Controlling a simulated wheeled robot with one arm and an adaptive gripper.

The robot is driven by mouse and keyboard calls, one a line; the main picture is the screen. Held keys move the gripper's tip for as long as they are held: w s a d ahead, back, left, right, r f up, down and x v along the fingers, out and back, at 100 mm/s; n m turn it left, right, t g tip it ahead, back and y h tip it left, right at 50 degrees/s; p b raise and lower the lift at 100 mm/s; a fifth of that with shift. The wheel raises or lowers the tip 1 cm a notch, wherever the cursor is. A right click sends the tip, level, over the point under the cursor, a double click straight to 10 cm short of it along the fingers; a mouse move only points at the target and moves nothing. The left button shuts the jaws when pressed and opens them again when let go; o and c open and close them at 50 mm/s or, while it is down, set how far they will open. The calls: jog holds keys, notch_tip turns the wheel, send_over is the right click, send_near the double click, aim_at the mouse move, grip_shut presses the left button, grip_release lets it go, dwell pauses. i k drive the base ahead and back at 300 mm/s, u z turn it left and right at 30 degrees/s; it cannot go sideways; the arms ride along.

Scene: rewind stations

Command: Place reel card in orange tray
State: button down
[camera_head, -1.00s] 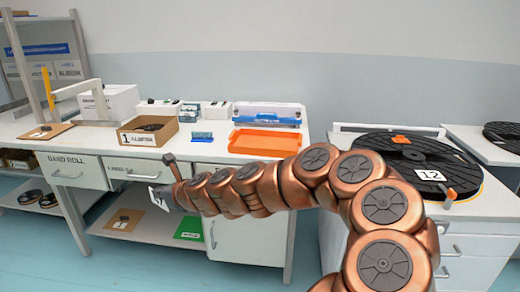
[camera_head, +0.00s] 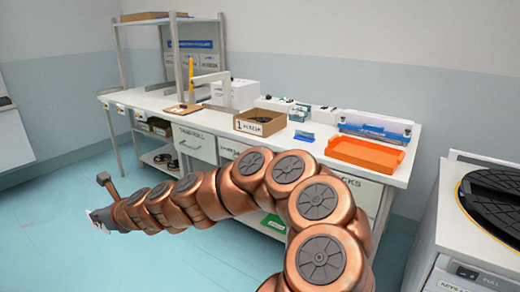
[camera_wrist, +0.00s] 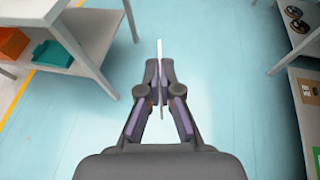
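The orange tray (camera_head: 366,153) lies on the right end of the white bench in the head view, and its visible inside looks empty. My gripper (camera_wrist: 160,86) is shut on a thin white card, the reel card (camera_wrist: 160,58), seen edge-on between the fingertips in the wrist view. In the head view my gripper (camera_head: 98,217) is at the far left, over the floor, with the card partly visible as a pale patch. The tray is well to the right of my gripper, across the bench.
The white bench (camera_head: 330,147) also bears a cardboard box (camera_head: 260,122) marked 1 and a blue-white device (camera_head: 376,126). A cabinet with a black reel (camera_head: 495,195) stands at the right. Shelves (camera_wrist: 65,40) flank the clear blue floor below my gripper.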

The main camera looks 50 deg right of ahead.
aim_at(363, 156)
jog(key=u, duration=0.15)
jog(key=i, duration=1.2)
jog(key=z, duration=2.1)
